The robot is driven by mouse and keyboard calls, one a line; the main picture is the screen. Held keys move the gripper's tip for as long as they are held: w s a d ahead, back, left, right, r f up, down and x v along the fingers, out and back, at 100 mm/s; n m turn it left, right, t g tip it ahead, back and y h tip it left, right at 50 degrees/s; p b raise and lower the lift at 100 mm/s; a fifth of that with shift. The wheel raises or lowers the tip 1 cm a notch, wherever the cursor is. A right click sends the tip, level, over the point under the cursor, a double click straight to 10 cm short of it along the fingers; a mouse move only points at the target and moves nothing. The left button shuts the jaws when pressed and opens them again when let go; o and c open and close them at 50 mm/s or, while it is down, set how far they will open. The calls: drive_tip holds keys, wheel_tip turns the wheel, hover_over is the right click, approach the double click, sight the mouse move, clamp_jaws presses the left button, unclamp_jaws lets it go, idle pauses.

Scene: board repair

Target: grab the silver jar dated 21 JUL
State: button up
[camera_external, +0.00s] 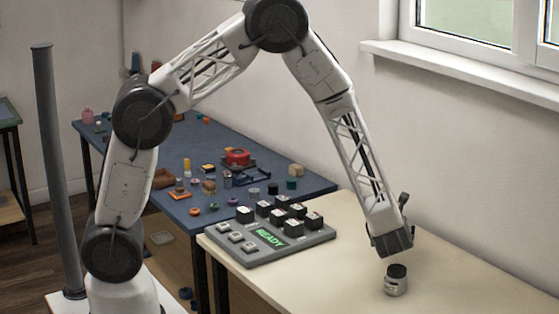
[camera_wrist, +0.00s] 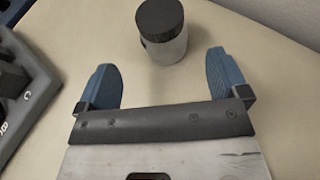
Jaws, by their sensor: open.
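A small jar (camera_external: 396,281) with a silver body and a black lid stands upright on the cream table, below my gripper in the external view. A label shows on it, but its text is too small to read. In the wrist view the jar (camera_wrist: 163,32) is just beyond the fingertips, roughly midway between them. My gripper (camera_wrist: 163,75) is open, with its two blue fingers apart and nothing between them. In the external view my gripper (camera_external: 394,250) is above the jar and apart from it; its fingers are hard to make out there.
A grey board (camera_external: 270,238) with black blocks, keys and a green "READY" display lies left of the jar. A blue table (camera_external: 310,183) with several small coloured items stands behind it. The cream table (camera_external: 470,270) is clear around the jar. A wall runs along the right.

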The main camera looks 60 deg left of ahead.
drive_tip(key=shift+d+f, duration=0.1)
drive_tip(key=shift+w, duration=0.1)
drive_tip(key=shift+x, duration=1.25)
drive_tip(key=shift+x, duration=2.65)
drive_tip(key=shift+c, duration=0.2)
drive_tip(key=c, duration=1.1)
